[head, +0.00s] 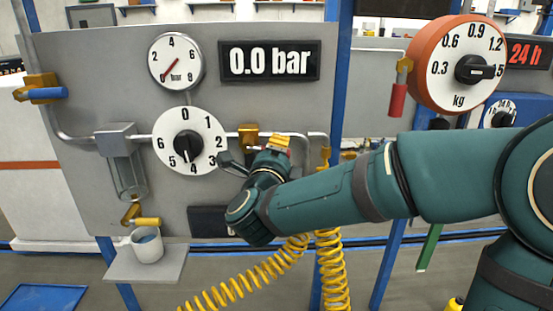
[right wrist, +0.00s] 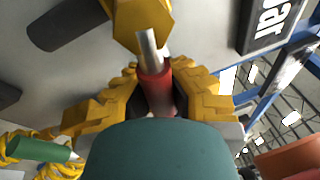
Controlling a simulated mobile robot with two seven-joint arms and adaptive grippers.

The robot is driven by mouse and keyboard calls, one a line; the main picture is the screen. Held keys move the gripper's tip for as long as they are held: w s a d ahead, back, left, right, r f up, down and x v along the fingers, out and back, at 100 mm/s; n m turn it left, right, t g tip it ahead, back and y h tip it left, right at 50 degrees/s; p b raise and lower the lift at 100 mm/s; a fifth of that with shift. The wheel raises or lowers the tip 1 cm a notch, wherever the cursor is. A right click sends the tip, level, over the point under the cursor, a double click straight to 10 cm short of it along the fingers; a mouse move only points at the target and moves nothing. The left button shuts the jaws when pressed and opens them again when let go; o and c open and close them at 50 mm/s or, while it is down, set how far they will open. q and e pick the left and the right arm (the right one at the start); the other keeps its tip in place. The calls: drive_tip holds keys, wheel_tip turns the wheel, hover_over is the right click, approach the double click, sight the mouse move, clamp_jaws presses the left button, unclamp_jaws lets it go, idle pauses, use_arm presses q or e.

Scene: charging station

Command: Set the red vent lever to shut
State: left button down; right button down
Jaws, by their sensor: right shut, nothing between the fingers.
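The red lever (right wrist: 157,92) shows in the right wrist view on a bare metal stem, which joins a yellow valve body (right wrist: 145,25). In the head view this yellow valve (head: 248,136) sits on the panel's pipe, and my gripper hides most or all of its lever. My right gripper (head: 277,143) is at the lever, just right of the valve. Its yellow fingers appear on both sides of the red handle in the wrist view, but it is shut with nothing gripped. I cannot tell whether a finger touches the handle. My left gripper is out of view.
A round pressure gauge (head: 176,62), a 0.0 bar display (head: 269,61) and a numbered dial (head: 190,140) are nearby. A dark-handled lever (head: 231,163) lies left of my gripper. Another red handle (head: 397,100) hangs beside the kg dial (head: 457,64). Yellow coiled hoses (head: 330,270) hang below.

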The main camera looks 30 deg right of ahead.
drive_tip(key=shift+r+n+t+b, duration=0.35)
drive_tip(key=shift+r+n, duration=0.25)
drive_tip(key=shift+n, duration=0.6)
drive_tip(key=c, duration=0.9)
unclamp_jaws()
drive_tip(key=shift+s+a+r, duration=0.1)
drive_tip(key=shift+s, duration=0.05)
drive_tip(key=shift+o, duration=0.2)
drive_tip(key=v, duration=1.2)
